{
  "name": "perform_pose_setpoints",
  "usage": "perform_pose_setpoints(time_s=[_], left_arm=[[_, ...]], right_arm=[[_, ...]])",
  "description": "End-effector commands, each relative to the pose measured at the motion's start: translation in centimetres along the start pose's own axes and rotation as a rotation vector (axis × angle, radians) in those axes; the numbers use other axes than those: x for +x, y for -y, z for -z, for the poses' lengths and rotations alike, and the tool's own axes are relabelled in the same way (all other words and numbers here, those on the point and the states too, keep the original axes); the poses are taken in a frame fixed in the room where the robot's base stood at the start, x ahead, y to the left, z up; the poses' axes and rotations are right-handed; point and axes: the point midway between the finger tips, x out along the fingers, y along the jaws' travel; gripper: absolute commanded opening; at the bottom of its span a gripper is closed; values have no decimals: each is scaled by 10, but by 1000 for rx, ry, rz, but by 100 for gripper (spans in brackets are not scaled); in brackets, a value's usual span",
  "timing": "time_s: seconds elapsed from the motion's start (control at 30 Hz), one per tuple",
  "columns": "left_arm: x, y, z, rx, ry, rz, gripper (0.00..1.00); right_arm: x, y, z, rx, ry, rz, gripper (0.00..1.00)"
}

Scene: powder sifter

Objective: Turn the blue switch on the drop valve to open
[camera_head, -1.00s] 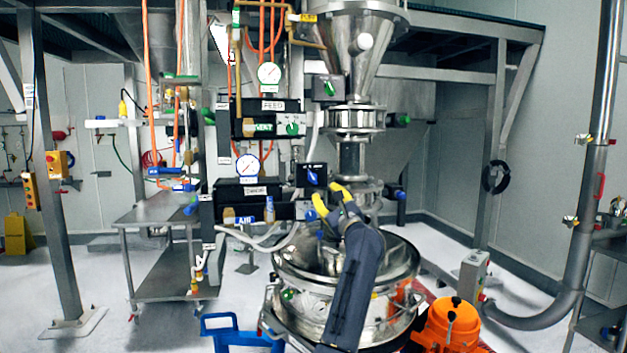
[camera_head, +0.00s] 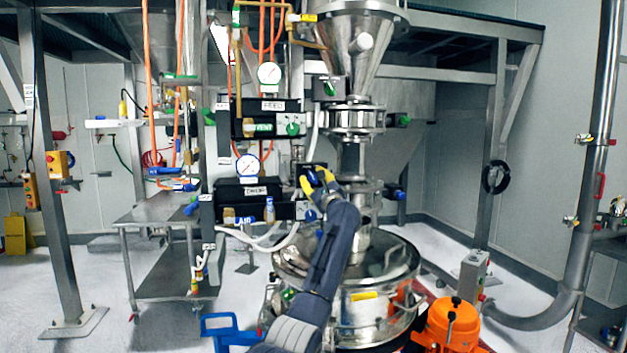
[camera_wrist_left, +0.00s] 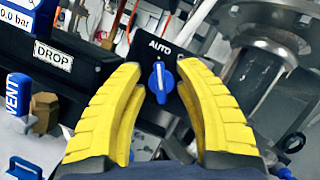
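The blue switch (camera_wrist_left: 160,82) sits on a black box face under an AUTO label in the left wrist view. Its handle points roughly up and down in that picture. A DROP label (camera_wrist_left: 53,55) is on the dark panel to its left. My left gripper (camera_head: 313,179), with yellow fingers, is in front of the switch box in the head view and hides most of the switch. In the left wrist view its fingers stand apart on either side of the switch, with gaps visible; it holds nothing. My right gripper is not in view.
A metal pipe flange (camera_wrist_left: 270,55) is close to the right finger. A blue VENT handle (camera_wrist_left: 15,95) and a brass fitting (camera_wrist_left: 44,112) lie to the left. Below my arm is the steel sifter drum (camera_head: 385,262). A pressure gauge (camera_head: 248,166) is left of the switch box.

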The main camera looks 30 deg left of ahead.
Motion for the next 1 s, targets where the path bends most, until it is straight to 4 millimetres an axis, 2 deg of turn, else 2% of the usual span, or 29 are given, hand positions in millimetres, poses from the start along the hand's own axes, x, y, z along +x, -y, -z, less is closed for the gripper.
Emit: perform_pose_setpoints(time_s=[0.23,0.27,0.57,1.0], left_arm=[[0,0,0,0,0,0,33],[0,0,0,0,0,0,36],[0,0,0,0,0,1,1],[0,0,0,11,0,5,0]], right_arm=[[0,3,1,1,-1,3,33],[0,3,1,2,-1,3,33],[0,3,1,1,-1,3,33],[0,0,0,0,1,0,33]])
